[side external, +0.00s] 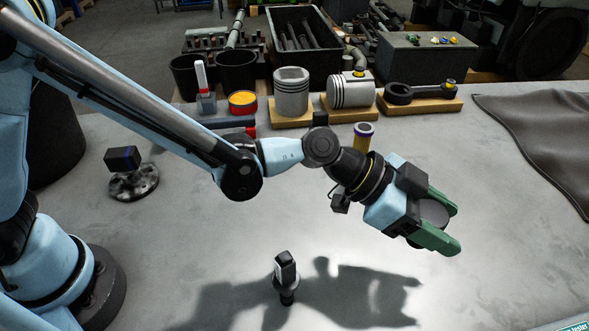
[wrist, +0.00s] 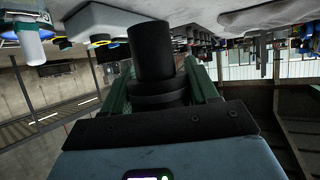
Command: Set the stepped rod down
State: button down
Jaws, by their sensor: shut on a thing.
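My gripper (side external: 452,228) is in the air over the right part of the grey table, with its green fingers pointing to the lower right. It is shut on a dark, round stepped rod (side external: 432,213), which is mostly hidden by the fingers in the side view. In the wrist view the stepped rod (wrist: 152,50) shows as a black cylinder with a wider, ringed part between the green fingers (wrist: 158,82). The rod is apart from the table, whose bare top (side external: 500,200) lies below it.
A small upright black device (side external: 286,272) stands at the front centre. A purple-rimmed yellow cylinder (side external: 364,136) stands behind my wrist. A dark cloth (side external: 545,135) lies at right.

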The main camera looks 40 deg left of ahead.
jog(key=s+a+r+m+g, duration=0.1)
jog(key=s+a+m+g, duration=0.25)
jog(key=a, duration=0.55)
jog(key=s+a+r+m+g, duration=0.1)
jog(key=s+a+m+g, duration=0.2)
jog(key=s+a, duration=0.35)
jog(key=shift+n, duration=0.25)
jog(key=w+a+f, duration=0.2)
jog(key=w, duration=0.1)
jog(key=w+a+f, duration=0.2)
jog(key=w+a, duration=0.1)
jog(key=w, duration=0.1)
jog(key=w+a+f, duration=0.3)
jog(key=shift+w+a, duration=0.15)
jog(key=shift+w, duration=0.15)
jog(key=shift+f, duration=2)
jog(key=shift+f, duration=0.15)
jog(key=shift+c, duration=1.5)
grip_release()
